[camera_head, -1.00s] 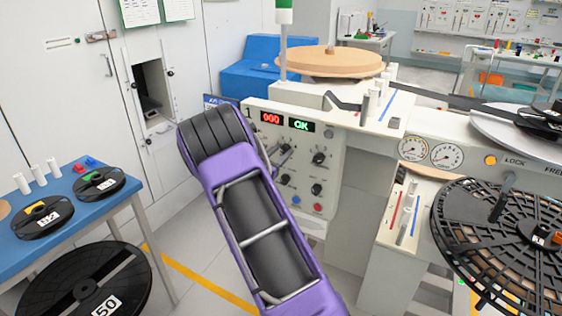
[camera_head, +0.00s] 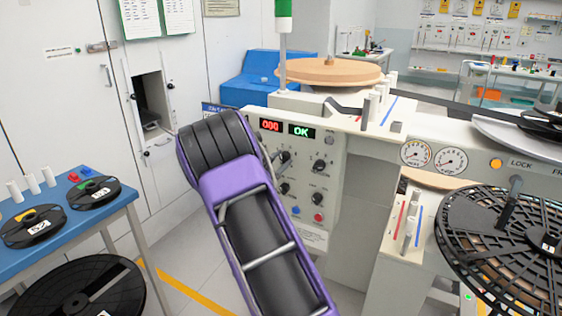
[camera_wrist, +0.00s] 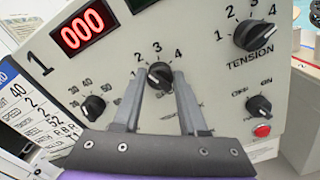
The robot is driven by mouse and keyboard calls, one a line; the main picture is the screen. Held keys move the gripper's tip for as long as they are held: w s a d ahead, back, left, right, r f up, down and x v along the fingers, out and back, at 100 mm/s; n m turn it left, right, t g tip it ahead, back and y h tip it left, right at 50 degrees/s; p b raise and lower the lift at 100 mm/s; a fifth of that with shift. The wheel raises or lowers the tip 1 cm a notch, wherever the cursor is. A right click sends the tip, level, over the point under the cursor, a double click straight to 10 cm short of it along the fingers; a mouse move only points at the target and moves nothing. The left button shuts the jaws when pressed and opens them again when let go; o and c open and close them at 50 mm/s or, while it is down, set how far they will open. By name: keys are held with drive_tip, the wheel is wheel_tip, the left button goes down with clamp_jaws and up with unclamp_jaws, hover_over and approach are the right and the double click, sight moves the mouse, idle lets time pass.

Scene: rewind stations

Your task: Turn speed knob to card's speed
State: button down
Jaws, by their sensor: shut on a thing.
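The speed knob (camera_wrist: 160,75) is a black dial on the white control panel, with 2, 3 and 4 printed around its top. My gripper (camera_wrist: 160,85) has one grey finger on each side of it and is shut on it. The word under the knob is hidden, and I cannot tell its exact pointer angle. In the head view the knob (camera_head: 284,157) shows just beyond my purple wrist. A white card (camera_wrist: 30,105) stands at the left of the wrist view, cut off by the edge; the word SPEED and a 2 beside it can be read.
The tension knob (camera_wrist: 255,33), an off/on knob (camera_wrist: 258,106), a red button (camera_wrist: 262,130) and a lower-left dial (camera_wrist: 93,107) surround it. The red display (camera_wrist: 82,27) reads 000; a green one (camera_head: 301,131) reads OK. A blue table (camera_head: 110,205) with reels stands left.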

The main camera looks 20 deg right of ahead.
drive_tip(key=shift+c, duration=2.3)
unclamp_jaws()
drive_tip(key=p+v, duration=0.1)
drive_tip(key=v, duration=1.6)
drive_tip(key=shift+s+a, duration=0.2)
